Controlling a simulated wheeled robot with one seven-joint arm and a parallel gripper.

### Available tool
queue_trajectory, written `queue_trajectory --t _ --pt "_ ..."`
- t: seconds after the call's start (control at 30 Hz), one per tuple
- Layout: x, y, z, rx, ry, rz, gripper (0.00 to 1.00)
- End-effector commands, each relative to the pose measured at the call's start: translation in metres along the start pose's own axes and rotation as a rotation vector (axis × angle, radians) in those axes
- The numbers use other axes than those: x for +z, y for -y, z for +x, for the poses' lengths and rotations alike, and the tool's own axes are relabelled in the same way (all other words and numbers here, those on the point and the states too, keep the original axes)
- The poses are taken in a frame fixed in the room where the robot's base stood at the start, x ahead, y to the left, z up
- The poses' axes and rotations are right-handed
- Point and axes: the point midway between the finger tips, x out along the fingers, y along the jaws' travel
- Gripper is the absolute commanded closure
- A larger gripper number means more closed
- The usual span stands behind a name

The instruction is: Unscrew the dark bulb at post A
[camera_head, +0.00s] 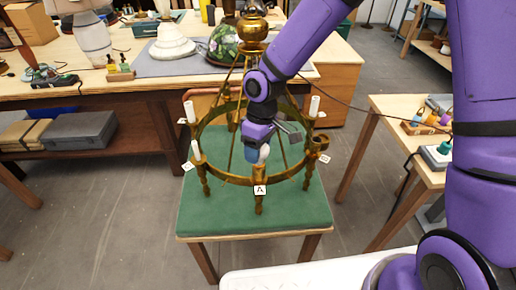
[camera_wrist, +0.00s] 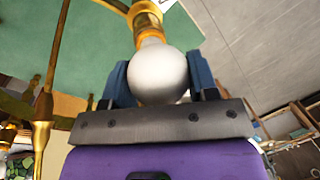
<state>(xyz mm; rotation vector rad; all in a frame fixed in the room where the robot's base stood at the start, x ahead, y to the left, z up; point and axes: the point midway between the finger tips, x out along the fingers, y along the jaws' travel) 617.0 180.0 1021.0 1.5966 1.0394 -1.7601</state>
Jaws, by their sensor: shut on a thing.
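The brass ring chandelier (camera_head: 233,180) stands on a table with a green top. Post A, marked by a white label A (camera_head: 260,190), is at the ring's front. A round whitish bulb (camera_head: 263,155) sits above this post, below my gripper (camera_head: 259,150). In the wrist view the bulb (camera_wrist: 160,76) lies between the two blue fingers of my gripper (camera_wrist: 159,80), which are shut on it. Its neck meets a brass socket (camera_wrist: 147,22), and I cannot tell whether it is still threaded in.
Other posts on the ring carry white candle-like sleeves (camera_head: 314,106). The green tabletop (camera_head: 215,218) is bare in front. A side table (camera_head: 415,165) on the right holds small parts and a box with a green top. A workbench (camera_head: 130,85) with lamps stands behind.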

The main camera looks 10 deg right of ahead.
Motion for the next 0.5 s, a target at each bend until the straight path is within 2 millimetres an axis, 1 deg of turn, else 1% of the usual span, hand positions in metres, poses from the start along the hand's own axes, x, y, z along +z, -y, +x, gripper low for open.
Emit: queue_trajectory --t 0.1,0.4,0.5 --pt "0.0 0.0004 0.0002 -0.001 0.014 -0.073 0.67" --pt "0.0001 0.0005 0.0003 -0.001 0.017 -0.088 0.67" --pt "0.0 0.0008 0.0004 -0.001 0.029 -0.154 0.67"
